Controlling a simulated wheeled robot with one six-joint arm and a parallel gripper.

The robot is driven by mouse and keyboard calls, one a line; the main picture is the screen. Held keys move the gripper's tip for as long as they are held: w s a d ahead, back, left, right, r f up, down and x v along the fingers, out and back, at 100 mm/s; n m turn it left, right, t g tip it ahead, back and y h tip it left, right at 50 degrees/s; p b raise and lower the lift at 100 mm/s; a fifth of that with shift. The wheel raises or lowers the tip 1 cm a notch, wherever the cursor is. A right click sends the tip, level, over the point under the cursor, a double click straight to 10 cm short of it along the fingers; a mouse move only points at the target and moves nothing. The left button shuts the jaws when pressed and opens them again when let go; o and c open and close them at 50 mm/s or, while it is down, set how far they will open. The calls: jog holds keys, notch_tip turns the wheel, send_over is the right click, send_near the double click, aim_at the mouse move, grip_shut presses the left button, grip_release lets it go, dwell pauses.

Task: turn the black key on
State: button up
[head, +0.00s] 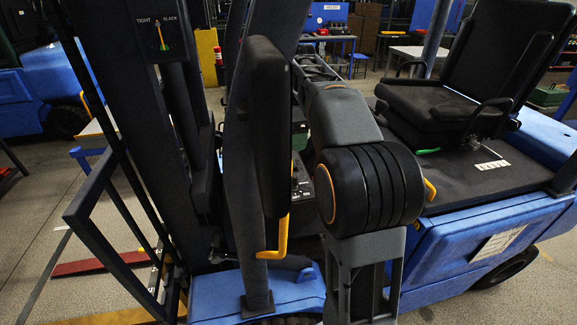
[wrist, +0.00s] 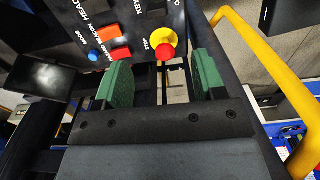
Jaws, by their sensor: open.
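In the wrist view my gripper (wrist: 161,68) is open, its two green pads apart with nothing held between them. A dark control panel (wrist: 72,72) fills the upper left, beyond the fingers. The printed word KEY shows at the panel's top edge, but the black key itself is not clearly seen and its position cannot be told. A red stop button (wrist: 166,53) on a yellow collar shows between the fingertips, below that word. In the head view my arm hides the gripper and most of the panel.
The panel also carries an orange-red rocker switch (wrist: 108,33), a red one (wrist: 118,54) and a blue button (wrist: 95,57). A yellow rail (wrist: 262,62) runs along the right. In the head view a black seat (head: 465,95) stands on the blue truck (head: 487,226).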

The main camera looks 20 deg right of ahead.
aim_at(294, 181)
jog(key=f, duration=0.4)
jog(key=f+p, duration=0.1)
jog(key=f, duration=0.8)
jog(key=shift+w+d+f, duration=0.1)
jog(key=shift+w+f, duration=0.15)
jog(key=shift+f, duration=0.05)
jog(key=shift+c, duration=0.4)
